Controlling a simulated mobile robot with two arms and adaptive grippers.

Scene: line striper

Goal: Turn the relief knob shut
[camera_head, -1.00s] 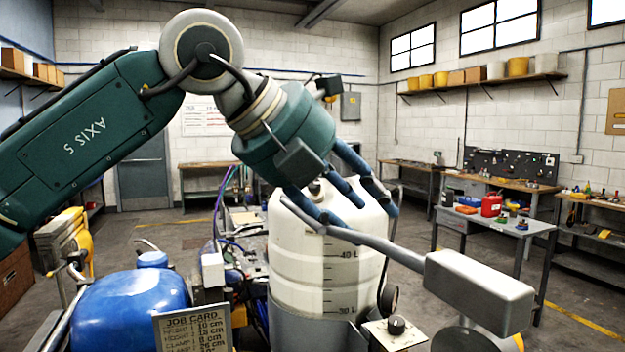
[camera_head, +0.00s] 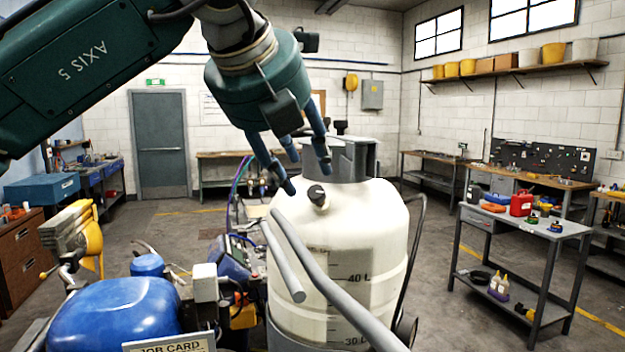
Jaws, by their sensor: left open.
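A black knob (camera_head: 317,195) with a pale mark sits on the shoulder of the white tank (camera_head: 390,222); I take it to be the relief knob. My left gripper (camera_head: 305,176) hangs from above, fingers spread and pointing down, just above and around the near side of this knob. It is open with nothing between its fingers. I cannot tell whether a fingertip touches the knob. My right gripper is not in view.
Grey handlebar tubes (camera_head: 330,292) cross in front of the tank. A dark grey collar (camera_head: 352,160) stands on its top, behind the fingers. A blue engine cover (camera_head: 120,312) and a job card (camera_head: 170,345) are at the lower left. A workbench (camera_head: 525,228) stands at the right.

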